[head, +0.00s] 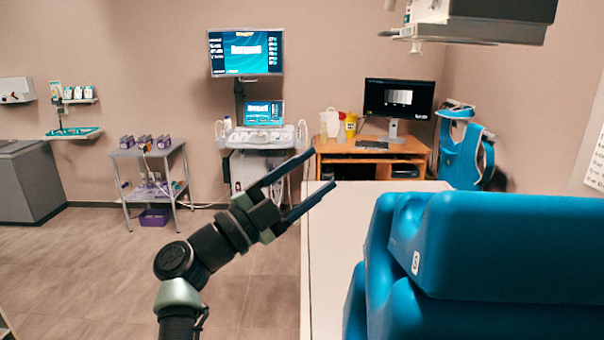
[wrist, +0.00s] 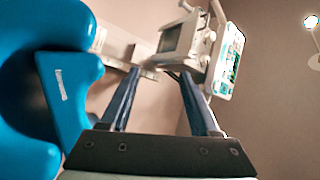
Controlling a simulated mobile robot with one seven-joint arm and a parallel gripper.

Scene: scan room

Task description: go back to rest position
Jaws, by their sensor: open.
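My gripper (head: 322,172) is raised in front of me in the head view, left of the blue padded cushions. Its two long dark fingers are spread apart and point up and to the right, with nothing between them. In the wrist view the fingers of my gripper (wrist: 160,92) also stand apart and empty. My arm reaches up from the lower left of the head view, bent at a joint.
Blue cushions (head: 510,245) lie on a white-topped table (head: 322,260) at right. An ultrasound cart (head: 262,140), a wooden desk (head: 370,150), a grey trolley (head: 150,155) and a grey cabinet (head: 28,185) stand behind. A ceiling-hung unit (head: 480,22) hangs at upper right. Left floor is clear.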

